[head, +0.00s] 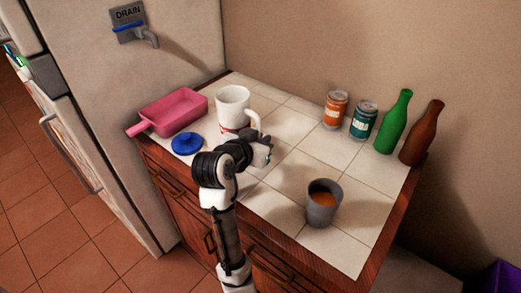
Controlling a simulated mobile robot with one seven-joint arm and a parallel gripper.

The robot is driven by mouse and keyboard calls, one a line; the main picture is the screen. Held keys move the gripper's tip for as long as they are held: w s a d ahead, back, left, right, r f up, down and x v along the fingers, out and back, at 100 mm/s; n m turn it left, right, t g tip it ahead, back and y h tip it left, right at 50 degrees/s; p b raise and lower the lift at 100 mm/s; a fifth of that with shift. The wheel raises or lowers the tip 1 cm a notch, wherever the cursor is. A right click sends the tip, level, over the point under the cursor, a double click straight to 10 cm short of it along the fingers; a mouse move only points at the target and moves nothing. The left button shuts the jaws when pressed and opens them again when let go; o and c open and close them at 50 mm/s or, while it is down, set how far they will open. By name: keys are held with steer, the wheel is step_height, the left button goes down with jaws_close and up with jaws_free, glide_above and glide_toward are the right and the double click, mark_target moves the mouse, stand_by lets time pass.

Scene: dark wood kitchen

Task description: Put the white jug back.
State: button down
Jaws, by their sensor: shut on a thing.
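The white jug (233,101) is upright at the back left part of the tiled counter (290,170), with its handle on the right side. My gripper (261,145) is at the jug's front right, by the handle, and is shut on the jug. My wrist hides the lower front of the jug. The exact grip on the handle is too small to see, and I cannot tell whether the jug's base touches the tiles.
A pink pan (174,111) and a blue lid (187,144) lie left of the jug. An orange can (335,110), teal can (363,121), green bottle (394,124) and brown bottle (421,134) stand along the wall. A grey cup (321,210) stands front right.

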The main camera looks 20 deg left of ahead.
steer(key=shift+f, duration=0.65)
steer(key=shift+f+b, duration=0.25)
steer(key=shift+b, duration=0.05)
steer(key=c, duration=1.5)
jaws_free()
steer(key=shift+o, duration=0.2)
